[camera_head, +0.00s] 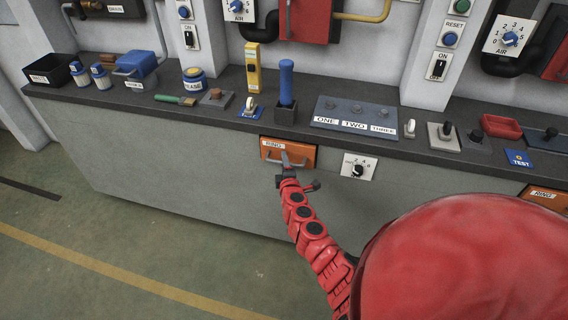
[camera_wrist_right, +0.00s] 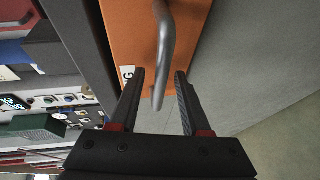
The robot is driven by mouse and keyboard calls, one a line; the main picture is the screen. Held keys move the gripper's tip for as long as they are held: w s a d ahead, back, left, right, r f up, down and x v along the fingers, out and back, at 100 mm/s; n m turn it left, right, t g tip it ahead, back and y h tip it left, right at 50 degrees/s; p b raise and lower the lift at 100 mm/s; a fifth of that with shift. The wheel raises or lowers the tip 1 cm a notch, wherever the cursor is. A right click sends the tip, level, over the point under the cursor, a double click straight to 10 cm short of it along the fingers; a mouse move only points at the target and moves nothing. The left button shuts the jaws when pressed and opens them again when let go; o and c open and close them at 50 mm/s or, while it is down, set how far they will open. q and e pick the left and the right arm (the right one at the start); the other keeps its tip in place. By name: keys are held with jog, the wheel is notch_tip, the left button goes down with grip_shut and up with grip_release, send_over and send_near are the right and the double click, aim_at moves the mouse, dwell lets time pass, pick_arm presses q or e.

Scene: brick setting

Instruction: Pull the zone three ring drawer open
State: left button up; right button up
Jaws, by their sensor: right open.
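An orange drawer front (camera_head: 300,154) with a white "RING" label is set in the grey bench front below the counter edge. It looks closed, nearly flush with the bench. Its grey bar handle (camera_wrist_right: 163,45) shows large in the right wrist view, across the orange face (camera_wrist_right: 133,35). My right gripper (camera_head: 284,165) is at the drawer in the head view. In the wrist view its two fingers (camera_wrist_right: 160,75) are apart, with the handle's end between them; contact is not clear. A second orange "RING" drawer (camera_head: 543,196) is at the far right, partly hidden by my red body. My left gripper is not in view.
A knob plate (camera_head: 358,167) sits just right of the drawer. Above, the dark counter holds a blue handle in a block (camera_head: 286,85), a "ONE TWO THREE" panel (camera_head: 356,116), and a yellow tool (camera_head: 253,68). The floor (camera_head: 110,255) before the bench is clear.

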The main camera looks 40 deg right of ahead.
jog(key=shift+c, duration=0.3)
grip_shut()
jog(key=shift+f, duration=0.1)
dwell(1.2)
